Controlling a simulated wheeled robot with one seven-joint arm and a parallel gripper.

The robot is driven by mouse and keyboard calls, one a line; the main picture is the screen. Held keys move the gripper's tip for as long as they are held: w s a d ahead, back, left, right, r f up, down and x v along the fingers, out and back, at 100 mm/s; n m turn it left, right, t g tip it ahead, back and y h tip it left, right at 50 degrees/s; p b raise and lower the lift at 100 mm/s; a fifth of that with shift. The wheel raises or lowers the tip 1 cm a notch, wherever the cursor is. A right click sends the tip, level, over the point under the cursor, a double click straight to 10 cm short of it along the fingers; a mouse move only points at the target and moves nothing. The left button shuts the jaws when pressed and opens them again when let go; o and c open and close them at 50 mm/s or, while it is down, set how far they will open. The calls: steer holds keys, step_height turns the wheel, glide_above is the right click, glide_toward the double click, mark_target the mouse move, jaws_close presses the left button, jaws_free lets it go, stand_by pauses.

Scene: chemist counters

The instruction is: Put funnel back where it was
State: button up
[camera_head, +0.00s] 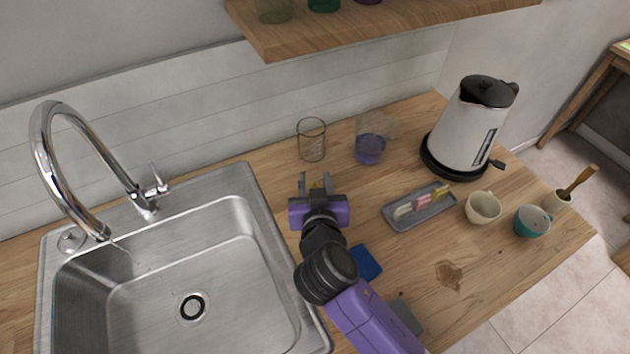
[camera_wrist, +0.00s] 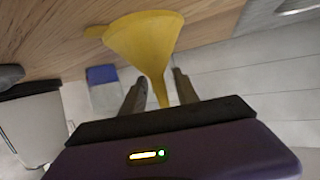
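The yellow funnel (camera_wrist: 147,40) shows large in the wrist view, its wide mouth away from my gripper and its narrow spout towards it. My gripper (camera_head: 315,182) is over the counter just right of the sink. Its two fingers stand apart, one on each side of the spout, also in the wrist view (camera_wrist: 160,85). I see gaps beside the spout; contact at the fingertips is not clear.
The sink (camera_head: 180,270) and faucet are at the left. A grey tray (camera_head: 420,207), kettle (camera_head: 466,130) and cups (camera_head: 482,207) are to the right. A wooden shelf (camera_head: 400,22) hangs above.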

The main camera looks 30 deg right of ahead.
steer(key=b+v, duration=0.2)
steer(key=v, duration=0.8)
steer(key=shift+s+a+r, duration=0.1)
steer(key=shift+s+a, duration=0.05)
steer(key=shift+s, duration=0.05)
steer(key=shift+v, duration=0.75)
steer(key=shift+r, duration=0.1)
